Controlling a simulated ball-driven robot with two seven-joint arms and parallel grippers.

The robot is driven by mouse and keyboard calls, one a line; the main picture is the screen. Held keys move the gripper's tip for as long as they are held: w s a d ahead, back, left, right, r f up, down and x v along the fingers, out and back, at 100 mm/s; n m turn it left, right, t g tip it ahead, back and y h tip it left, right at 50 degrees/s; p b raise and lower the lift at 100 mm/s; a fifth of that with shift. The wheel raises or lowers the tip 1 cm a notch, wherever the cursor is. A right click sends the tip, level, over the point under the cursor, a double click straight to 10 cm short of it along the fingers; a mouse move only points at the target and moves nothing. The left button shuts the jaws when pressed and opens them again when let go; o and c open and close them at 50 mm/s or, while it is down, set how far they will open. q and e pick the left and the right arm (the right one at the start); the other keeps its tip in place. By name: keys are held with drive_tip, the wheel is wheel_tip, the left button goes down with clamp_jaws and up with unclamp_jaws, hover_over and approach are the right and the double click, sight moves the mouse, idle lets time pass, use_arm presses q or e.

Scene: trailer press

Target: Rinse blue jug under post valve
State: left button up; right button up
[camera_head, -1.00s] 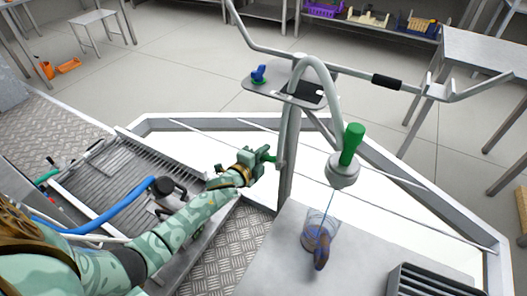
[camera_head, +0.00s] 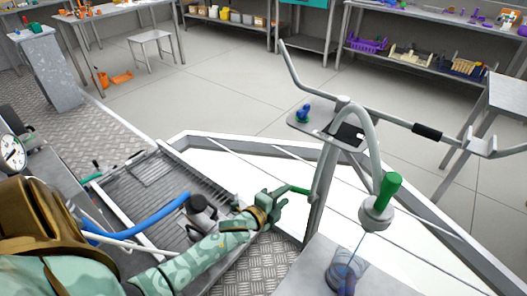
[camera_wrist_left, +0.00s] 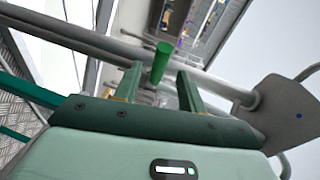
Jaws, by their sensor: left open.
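The post valve (camera_head: 317,190) is a grey post with a curved pipe and a green lever (camera_head: 298,190) on its left side. A nozzle (camera_head: 376,214) with a green grip hangs from the pipe. A thin stream falls from it to the clear bluish jug (camera_head: 345,278), cut off by the lower picture edge. The jug stands upright on a grey surface. My left gripper (camera_head: 277,197) is open at the lever's free end. In the left wrist view the green lever (camera_wrist_left: 160,62) shows between the two open fingers, apart from both. My right gripper is out of view.
Floor beyond the trailer frame is largely clear.

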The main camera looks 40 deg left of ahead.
use_arm(q)
drive_tip(key=s+r+p, duration=0.1)
drive_tip(key=s+p, duration=0.1)
drive_tip(key=s, duration=0.6)
drive_tip(key=shift+s+r, duration=0.3)
drive_tip(key=shift+s, duration=0.05)
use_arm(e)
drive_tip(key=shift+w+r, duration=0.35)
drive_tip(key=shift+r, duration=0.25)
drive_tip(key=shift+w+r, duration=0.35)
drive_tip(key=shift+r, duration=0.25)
use_arm(q)
drive_tip(key=shift+a, duration=0.1)
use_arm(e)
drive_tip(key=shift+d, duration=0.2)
